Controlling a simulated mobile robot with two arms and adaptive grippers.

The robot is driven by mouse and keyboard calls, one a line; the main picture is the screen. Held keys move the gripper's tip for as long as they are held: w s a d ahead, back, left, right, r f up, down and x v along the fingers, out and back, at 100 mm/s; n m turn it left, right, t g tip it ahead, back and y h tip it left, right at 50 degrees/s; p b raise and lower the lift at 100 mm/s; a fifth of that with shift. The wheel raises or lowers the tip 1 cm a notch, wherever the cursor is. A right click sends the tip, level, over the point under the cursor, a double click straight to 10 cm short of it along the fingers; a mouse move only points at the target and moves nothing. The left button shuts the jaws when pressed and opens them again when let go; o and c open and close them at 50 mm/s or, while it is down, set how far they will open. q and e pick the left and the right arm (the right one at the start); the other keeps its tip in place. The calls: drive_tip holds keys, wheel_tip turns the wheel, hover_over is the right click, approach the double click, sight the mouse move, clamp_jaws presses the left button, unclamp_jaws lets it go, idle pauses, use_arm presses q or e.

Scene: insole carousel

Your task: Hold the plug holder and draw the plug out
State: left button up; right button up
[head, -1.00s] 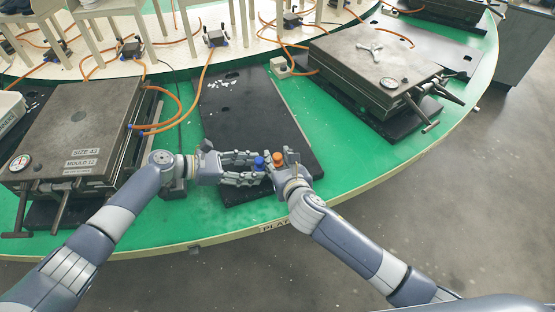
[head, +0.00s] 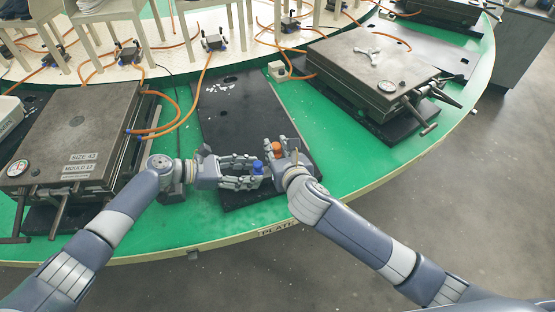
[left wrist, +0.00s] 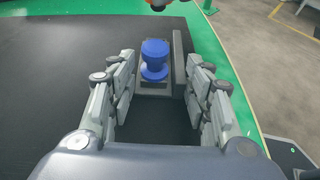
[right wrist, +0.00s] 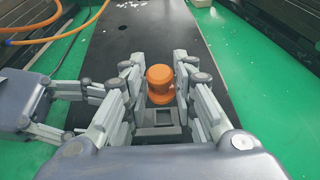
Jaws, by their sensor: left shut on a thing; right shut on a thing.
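In the left wrist view a blue knob (left wrist: 154,60) stands on a dark block, the plug holder (left wrist: 153,87), between the fingertips of my left gripper (left wrist: 160,80), which is shut on the holder. The blue knob also shows in the head view (head: 257,166). My right gripper (right wrist: 160,80) is shut on an orange plug (right wrist: 160,85), upright between its fingertips. A grey square piece with a recess (right wrist: 158,117) lies just nearer in the right wrist view; I cannot tell whether it joins the plug. In the head view the orange plug (head: 277,147) is apart from the blue knob.
Both hands are over a black plate (head: 235,120) on the green round table (head: 360,165). A closed mould (head: 75,125) stands at left and another (head: 375,65) at right. Orange hoses (head: 185,120) curl beside the left mould.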

sight(278, 157)
wheel_tip(278, 157, up, 4)
drive_tip(key=shift+r, duration=0.1)
use_arm(q)
drive_tip(key=o, duration=1.2)
